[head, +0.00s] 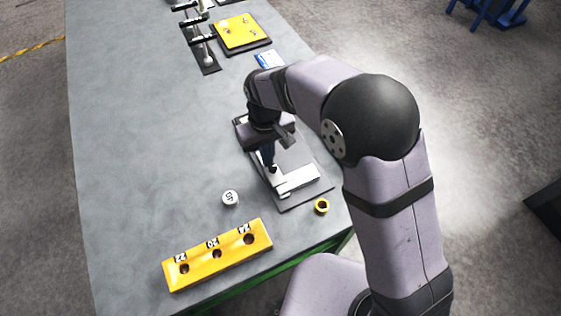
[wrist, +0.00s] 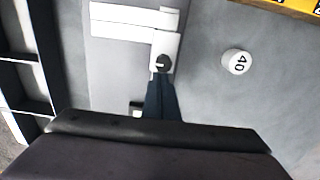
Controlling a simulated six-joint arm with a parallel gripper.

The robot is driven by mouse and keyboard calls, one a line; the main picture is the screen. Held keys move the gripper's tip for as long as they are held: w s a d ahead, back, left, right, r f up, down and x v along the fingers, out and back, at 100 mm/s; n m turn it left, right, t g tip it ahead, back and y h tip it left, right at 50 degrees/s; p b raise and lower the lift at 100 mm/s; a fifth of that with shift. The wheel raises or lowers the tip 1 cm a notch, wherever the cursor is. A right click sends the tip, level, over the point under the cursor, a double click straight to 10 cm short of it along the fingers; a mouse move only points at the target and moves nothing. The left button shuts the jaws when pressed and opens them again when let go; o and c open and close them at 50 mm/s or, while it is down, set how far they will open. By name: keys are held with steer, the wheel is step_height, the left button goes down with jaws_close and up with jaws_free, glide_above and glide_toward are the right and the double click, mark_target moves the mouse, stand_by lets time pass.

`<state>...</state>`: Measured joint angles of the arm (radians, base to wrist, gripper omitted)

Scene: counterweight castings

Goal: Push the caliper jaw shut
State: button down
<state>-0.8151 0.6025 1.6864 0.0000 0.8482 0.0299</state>
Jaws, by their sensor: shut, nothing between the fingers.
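The pale caliper (head: 299,180) lies on a dark grey plate (head: 296,201) near the right edge of the bench. In the wrist view, its white bars (wrist: 125,16) run side by side at the top. A white jaw piece (wrist: 170,45) with a dark round knob (wrist: 162,62) sticks out below them. My gripper (head: 270,167) points down at the knob end of the caliper, its fingers shut and empty. In the wrist view, the fingertips (wrist: 161,76) are right at the knob; I cannot tell whether they touch it.
A white cylinder marked 40 (head: 230,198) and a yellow block with numbered holes (head: 217,253) stand in front-left. A yellow board (head: 242,31) and a blue-white card (head: 269,59) lie farther back. The bench's left side is clear.

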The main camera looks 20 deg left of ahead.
steer(key=shift+s+d+r+p, duration=0.15)
steer(key=shift+r+p, duration=0.35)
steer(key=shift+r, duration=0.1)
steer(key=shift+s+d+r+p, duration=0.15)
steer(key=shift+r+p, duration=0.4)
steer(key=shift+r, duration=0.3)
steer(key=shift+w+a+r+p, duration=0.2)
steer(key=shift+r+p, duration=0.55)
steer(key=shift+r, duration=0.05)
steer(key=shift+r+p, duration=1)
steer(key=shift+r, duration=0.3)
steer(key=shift+d, duration=0.1)
steer(key=w+d+r+m, duration=0.15)
steer(key=d+m, duration=0.25)
steer(key=d, duration=1.2)
steer(key=s+d+m, duration=0.2)
steer(key=s+d, duration=0.3)
steer(key=d, duration=0.3)
steer(key=s+d+m+b, duration=0.1)
steer(key=s+d+m, duration=0.2)
steer(key=s+d, duration=0.2)
steer(key=d, duration=0.3)
steer(key=shift+s+d, duration=0.2)
steer(key=shift+d, duration=0.1)
